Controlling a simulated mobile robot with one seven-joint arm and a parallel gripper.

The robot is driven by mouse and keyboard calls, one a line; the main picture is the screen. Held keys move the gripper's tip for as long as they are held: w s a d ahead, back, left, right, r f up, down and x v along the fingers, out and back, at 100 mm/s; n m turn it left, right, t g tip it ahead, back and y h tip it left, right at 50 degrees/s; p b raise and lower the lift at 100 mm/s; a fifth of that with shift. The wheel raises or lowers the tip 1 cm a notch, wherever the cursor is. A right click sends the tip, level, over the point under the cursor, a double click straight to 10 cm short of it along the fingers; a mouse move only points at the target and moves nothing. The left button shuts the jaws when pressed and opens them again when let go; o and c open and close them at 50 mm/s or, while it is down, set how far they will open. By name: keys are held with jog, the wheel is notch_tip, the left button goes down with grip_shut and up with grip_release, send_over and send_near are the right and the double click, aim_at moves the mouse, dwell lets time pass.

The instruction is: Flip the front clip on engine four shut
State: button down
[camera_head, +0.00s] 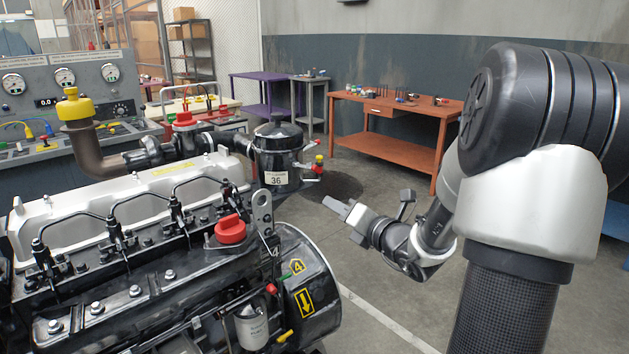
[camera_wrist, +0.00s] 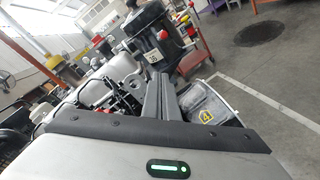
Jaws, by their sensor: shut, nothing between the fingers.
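Engine four (camera_head: 140,250) fills the left of the head view, with a yellow "4" label (camera_head: 297,266) on its rounded end housing (camera_head: 318,290). The same label shows in the wrist view (camera_wrist: 207,116). I cannot make out the front clip for certain; small red and yellow parts sit on the engine's near side, too small to tell apart. My gripper (camera_head: 336,206) is shut and empty, in the air to the right of the engine and apart from it. In the wrist view its dark fingers (camera_wrist: 160,97) are together and hide part of the engine.
A black canister (camera_head: 276,155) marked 36, with red-tipped handles, stands behind the engine; it also shows in the wrist view (camera_wrist: 158,45). A gauge panel (camera_head: 70,85) is at the left. An orange workbench (camera_head: 395,108) stands behind. Floor right of the engine is clear.

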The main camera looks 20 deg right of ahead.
jog(key=shift+w, duration=0.1)
jog(key=b, duration=0.1)
send_near(306, 166)
jog(key=w+f, duration=0.2)
jog(key=w, duration=0.2)
jog(key=shift+s+a+f, duration=0.15)
jog(key=shift+a+f, duration=0.05)
jog(key=shift+a, duration=0.25)
